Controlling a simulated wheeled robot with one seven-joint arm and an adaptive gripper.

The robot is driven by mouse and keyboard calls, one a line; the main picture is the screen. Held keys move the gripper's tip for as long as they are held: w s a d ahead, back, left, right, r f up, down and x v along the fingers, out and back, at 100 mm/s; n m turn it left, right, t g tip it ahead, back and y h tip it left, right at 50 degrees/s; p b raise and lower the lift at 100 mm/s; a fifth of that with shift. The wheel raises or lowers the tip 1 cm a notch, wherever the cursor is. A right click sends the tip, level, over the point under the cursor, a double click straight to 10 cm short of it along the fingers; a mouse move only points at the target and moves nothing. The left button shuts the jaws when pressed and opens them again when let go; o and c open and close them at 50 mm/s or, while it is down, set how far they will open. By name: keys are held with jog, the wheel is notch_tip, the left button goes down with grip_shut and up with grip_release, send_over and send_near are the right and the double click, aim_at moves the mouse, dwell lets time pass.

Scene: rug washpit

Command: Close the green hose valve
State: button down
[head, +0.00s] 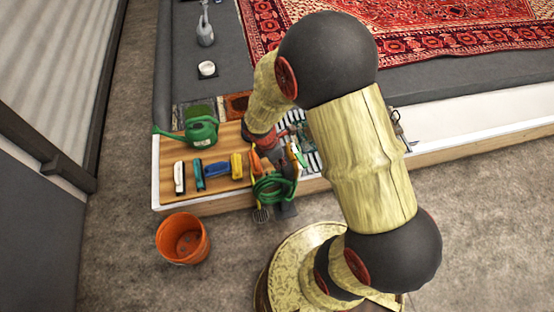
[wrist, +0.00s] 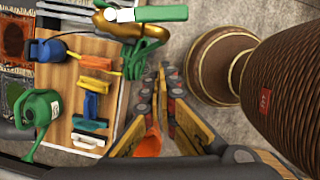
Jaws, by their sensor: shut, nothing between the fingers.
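The hose valve is at the top of the wrist view, with a brass body (wrist: 115,25) and a long green lever (wrist: 160,13) pointing right. The lever lies roughly in line with the pipe at its left. In the head view the green lever (head: 300,155) shows beside my arm, which hides part of the valve. A coiled green hose (wrist: 148,50) hangs just below the lever; it also shows in the head view (head: 268,188). My gripper (wrist: 166,82) is shut and empty, apart from the lever and below it in the wrist view.
A green watering can (head: 203,132) and several coloured brushes (head: 217,169) lie on a wooden board at the left. An orange bucket (head: 183,238) stands on the floor. A red rug (head: 440,30) lies behind.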

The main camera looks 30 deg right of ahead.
aim_at(304, 160)
jog(key=shift+d+f+b, duration=0.25)
jog(key=shift+d+f, duration=0.2)
jog(key=shift+d, duration=0.3)
jog(key=shift+d+f+b, duration=0.2)
jog(key=shift+d+f, duration=0.2)
jog(key=shift+d, duration=0.4)
jog(key=shift+d+f+b, duration=0.25)
jog(key=shift+d+f, duration=0.2)
jog(key=shift+d, duration=0.3)
